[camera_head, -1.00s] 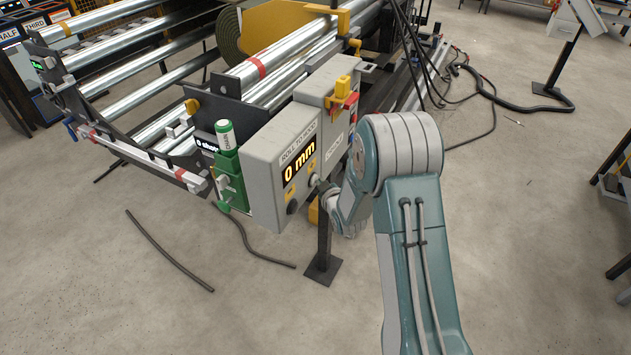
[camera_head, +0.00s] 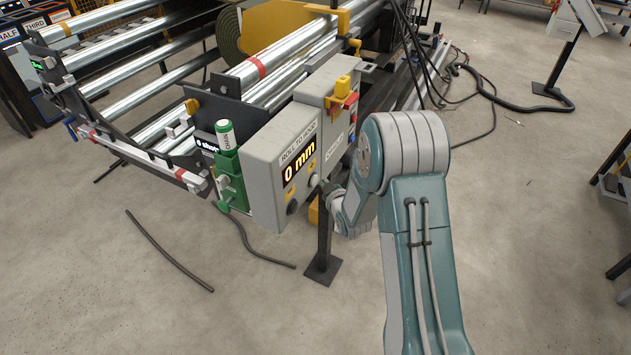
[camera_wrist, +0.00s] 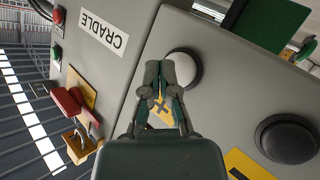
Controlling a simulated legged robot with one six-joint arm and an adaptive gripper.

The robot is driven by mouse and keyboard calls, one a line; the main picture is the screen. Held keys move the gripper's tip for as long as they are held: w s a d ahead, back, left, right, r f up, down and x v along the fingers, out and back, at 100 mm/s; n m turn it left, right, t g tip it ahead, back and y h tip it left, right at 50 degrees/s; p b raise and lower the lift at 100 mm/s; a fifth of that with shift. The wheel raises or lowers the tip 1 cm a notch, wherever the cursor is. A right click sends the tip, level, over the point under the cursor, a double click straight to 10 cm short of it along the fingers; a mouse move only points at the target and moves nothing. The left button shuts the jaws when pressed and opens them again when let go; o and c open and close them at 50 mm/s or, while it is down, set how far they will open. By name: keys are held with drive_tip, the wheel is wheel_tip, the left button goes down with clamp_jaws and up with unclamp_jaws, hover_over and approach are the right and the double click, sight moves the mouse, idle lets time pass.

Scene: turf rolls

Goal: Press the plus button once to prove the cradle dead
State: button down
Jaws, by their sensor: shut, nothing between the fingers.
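The grey control box (camera_head: 262,178) with a lit "0 mm" display (camera_head: 300,172) stands on a post in the head view. In the wrist view, its pale round button (camera_wrist: 184,68) has a dark ring, beside a yellow plus label (camera_wrist: 165,112) partly hidden by my fingers. A black round button (camera_wrist: 290,138) sits to the right, near another yellow label (camera_wrist: 245,165). My gripper (camera_wrist: 161,66) is shut and empty. Its fingertips overlap the pale button's left edge in the picture; I cannot tell whether they touch it. In the head view my gripper (camera_head: 327,190) is beside the box's front.
The adjoining CRADLE box (camera_wrist: 112,60) carries a red switch handle (camera_wrist: 72,104) and a yellow padlock (camera_wrist: 76,146). A green holder (camera_head: 230,180) is at the control box's left. Metal rollers (camera_head: 150,80) lie behind. Hoses cross the floor; the foreground floor is mostly clear.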

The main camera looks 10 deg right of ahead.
drive_tip(key=shift+s+d, duration=0.75)
drive_tip(key=shift+d, duration=0.3)
drive_tip(key=shift+s+d, duration=0.75)
drive_tip(key=shift+d, duration=0.3)
